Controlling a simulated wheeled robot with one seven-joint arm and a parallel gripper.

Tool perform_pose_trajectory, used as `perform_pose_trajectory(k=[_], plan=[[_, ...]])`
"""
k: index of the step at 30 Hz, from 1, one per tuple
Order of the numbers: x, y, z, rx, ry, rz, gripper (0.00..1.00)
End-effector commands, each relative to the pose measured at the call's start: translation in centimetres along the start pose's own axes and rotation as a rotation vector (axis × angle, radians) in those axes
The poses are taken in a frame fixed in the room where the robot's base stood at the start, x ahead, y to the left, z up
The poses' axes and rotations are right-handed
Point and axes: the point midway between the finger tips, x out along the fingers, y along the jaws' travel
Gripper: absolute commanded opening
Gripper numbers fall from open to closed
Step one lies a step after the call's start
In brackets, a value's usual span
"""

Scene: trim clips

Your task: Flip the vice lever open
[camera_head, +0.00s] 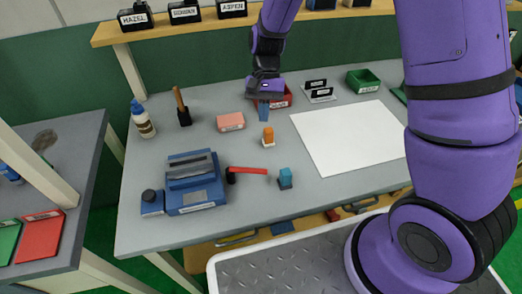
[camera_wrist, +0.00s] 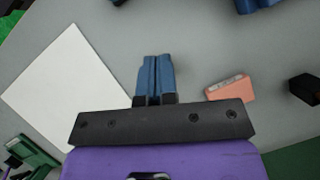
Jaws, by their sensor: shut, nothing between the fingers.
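The blue vice (camera_head: 192,185) sits on the left half of the grey bench, with grey jaws on top. A red lever (camera_head: 252,171) with a black end sticks out flat to the right of it, over the bench. My gripper (camera_head: 264,112) is shut and empty, above the back middle of the bench, behind and apart from the lever. In the wrist view its blue fingers (camera_wrist: 156,78) are pressed together and point at bare bench. A blue part at the top right edge of that view looks like the vice; the lever cannot be made out there.
An orange block (camera_head: 268,137) stands between my gripper and the lever. A blue block (camera_head: 285,178) stands at the lever's right end. A pink block (camera_head: 230,122), brush (camera_head: 184,115) and bottle (camera_head: 142,120) are at left. A white sheet (camera_head: 350,135) covers the right.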

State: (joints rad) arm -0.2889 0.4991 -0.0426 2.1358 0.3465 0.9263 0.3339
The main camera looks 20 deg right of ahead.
Motion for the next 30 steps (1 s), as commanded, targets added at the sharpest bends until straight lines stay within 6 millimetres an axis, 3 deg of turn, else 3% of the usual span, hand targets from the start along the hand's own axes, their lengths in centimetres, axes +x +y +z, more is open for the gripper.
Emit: perform_pose_trajectory(k=[5,20,24,30], plan=[[1.4,0.0,0.1,0.001,-0.003,0.001,0.00],[10.3,0.0,0.1,0.001,-0.003,0.002,0.00],[10.5,0.0,2.3,-0.002,0.000,0.001,0.00],[10.9,0.0,3.7,-0.001,0.000,0.000,0.00]])
